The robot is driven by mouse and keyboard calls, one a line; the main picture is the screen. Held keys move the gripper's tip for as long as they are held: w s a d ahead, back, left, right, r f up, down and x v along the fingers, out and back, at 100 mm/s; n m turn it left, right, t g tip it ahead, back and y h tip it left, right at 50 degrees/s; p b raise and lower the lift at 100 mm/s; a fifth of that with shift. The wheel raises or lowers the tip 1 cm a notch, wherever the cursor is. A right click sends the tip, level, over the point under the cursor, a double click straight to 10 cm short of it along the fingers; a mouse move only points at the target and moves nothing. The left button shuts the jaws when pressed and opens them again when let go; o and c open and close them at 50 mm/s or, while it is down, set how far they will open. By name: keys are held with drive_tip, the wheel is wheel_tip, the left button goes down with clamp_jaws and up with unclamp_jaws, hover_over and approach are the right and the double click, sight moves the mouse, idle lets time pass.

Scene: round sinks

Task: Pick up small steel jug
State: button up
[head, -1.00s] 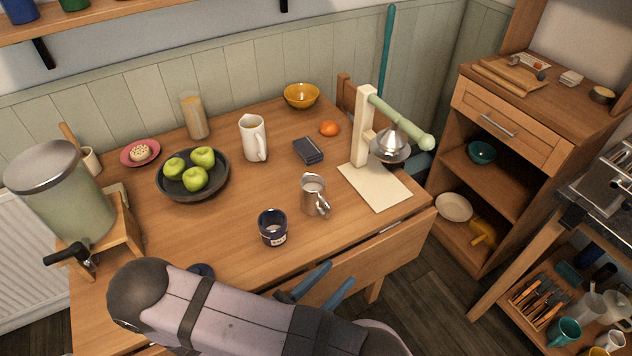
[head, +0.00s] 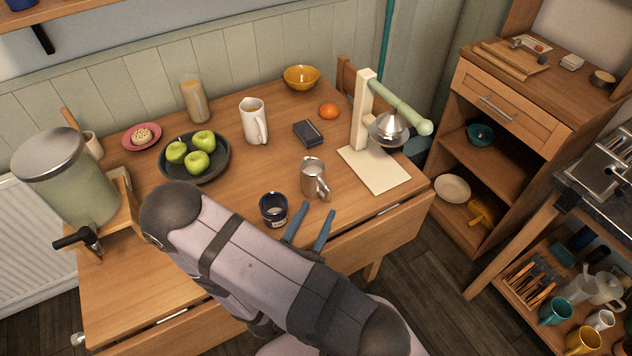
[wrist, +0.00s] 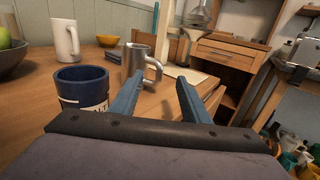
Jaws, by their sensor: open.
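The small steel jug (head: 312,178) stands upright on the wooden table, its handle facing front right. In the wrist view the steel jug (wrist: 137,62) is just beyond my left finger, with its handle toward the gap between the fingers. My gripper (head: 317,212) is open and empty, its blue fingers at the table's front edge, in front of the jug and apart from it. The gripper also shows in the wrist view (wrist: 168,82). Nothing hides the jug's body in the head view.
A dark blue mug (head: 273,210) stands close left of my fingers. A cream stand with a green arm (head: 366,120) rises right of the jug. A white pitcher (head: 253,120), dark box (head: 308,133) and bowl of apples (head: 195,158) stand behind. Table is clear between them.

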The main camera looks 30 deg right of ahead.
sight(317, 183)
drive_tip(key=shift+w+d, duration=0.15)
drive_tip(key=shift+w+p+x, duration=0.2)
drive_tip(key=shift+p+x, duration=0.55)
drive_tip(key=shift+x, duration=1.75)
drive_tip(key=shift+f, duration=0.1)
drive_tip(key=shift+c, duration=0.4)
clamp_jaws()
